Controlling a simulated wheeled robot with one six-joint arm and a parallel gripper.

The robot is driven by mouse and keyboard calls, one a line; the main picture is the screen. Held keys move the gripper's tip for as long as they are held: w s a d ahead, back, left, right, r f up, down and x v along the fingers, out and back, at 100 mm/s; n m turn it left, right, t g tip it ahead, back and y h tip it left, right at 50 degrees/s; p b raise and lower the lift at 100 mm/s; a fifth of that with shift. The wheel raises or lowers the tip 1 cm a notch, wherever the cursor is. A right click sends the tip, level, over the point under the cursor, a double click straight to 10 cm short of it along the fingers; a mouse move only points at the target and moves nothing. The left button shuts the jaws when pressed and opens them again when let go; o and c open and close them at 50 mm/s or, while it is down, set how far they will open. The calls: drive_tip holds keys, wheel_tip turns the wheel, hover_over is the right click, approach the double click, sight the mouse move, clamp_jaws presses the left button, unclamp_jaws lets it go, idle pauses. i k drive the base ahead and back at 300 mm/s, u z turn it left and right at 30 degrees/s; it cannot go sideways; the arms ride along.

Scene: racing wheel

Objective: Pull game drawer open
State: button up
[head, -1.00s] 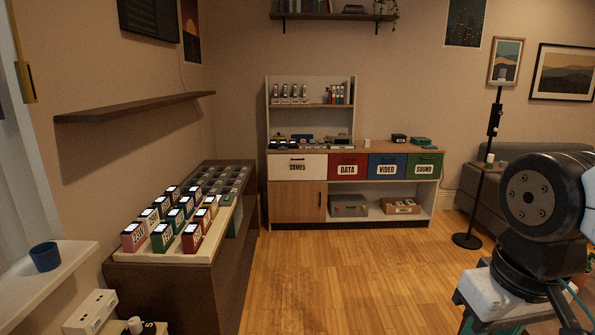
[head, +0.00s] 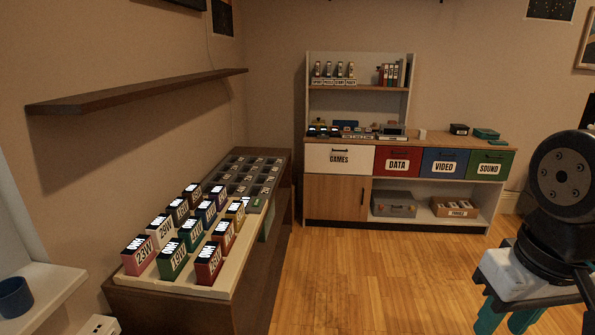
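The game drawer is the white front labelled "GAMES" (head: 339,159), at the left end of the cabinet's drawer row across the room. It looks shut, level with its neighbours, and has a dark handle near its top edge. Part of my arm shows at the right edge of the head view.
Red DATA (head: 397,166), blue VIDEO (head: 444,168) and green SOUND (head: 488,170) drawers continue the row. A dark low unit (head: 285,215) with a tray of labelled boxes stands at left. A wall shelf (head: 140,92) juts out above it. The wooden floor (head: 370,275) before the cabinet is clear.

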sight(321, 157)
drive_tip(key=u, duration=0.05)
drive_tip(key=i, duration=2)
drive_tip(key=z, duration=0.15)
drive_tip(key=i, duration=2.25)
drive_tip(key=z, duration=0.2)
